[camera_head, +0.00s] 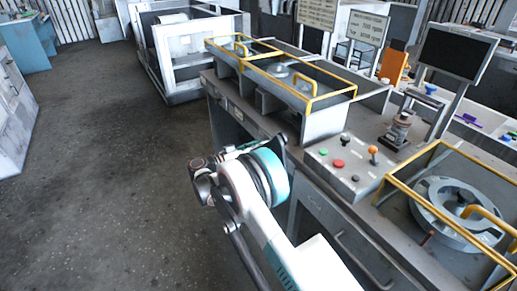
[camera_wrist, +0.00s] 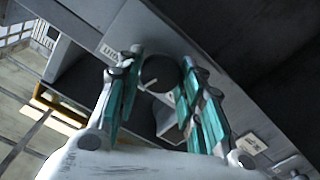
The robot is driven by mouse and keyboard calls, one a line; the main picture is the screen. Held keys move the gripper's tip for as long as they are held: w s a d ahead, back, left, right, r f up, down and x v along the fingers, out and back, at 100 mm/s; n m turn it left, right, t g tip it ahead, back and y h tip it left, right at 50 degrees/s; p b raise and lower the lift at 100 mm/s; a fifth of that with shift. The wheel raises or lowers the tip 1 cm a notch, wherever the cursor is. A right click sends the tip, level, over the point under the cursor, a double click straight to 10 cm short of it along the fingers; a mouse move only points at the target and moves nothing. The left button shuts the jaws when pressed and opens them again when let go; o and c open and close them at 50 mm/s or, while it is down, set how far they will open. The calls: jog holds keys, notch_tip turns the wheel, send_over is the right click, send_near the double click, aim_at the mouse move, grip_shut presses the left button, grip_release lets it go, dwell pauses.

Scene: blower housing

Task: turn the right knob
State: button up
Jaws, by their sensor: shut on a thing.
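A dark round knob (camera_wrist: 160,70) with a pale pointer mark sits on the grey machine front in the wrist view. My gripper (camera_wrist: 160,84) has its teal-padded fingers on either side of this knob and is shut on it. The pale mark is tilted on the knob's face. In the head view my wrist and arm cover the knob and the fingertips, against the front of the grey bench (camera_head: 284,128). No second knob can be made out.
A control panel (camera_head: 349,186) with coloured buttons and an orange-topped lever (camera_head: 373,150) lies right of my arm. A yellow-railed blower housing (camera_head: 462,205) stands at the far right, another railed bay (camera_head: 322,104) behind. The floor (camera_head: 90,180) at left is clear.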

jog(key=shift+n, duration=1.5)
jog(key=o, duration=1.1)
jog(key=shift+c, duration=0.2)
jog(key=shift+a, duration=0.15)
jog(key=v, duration=1.2)
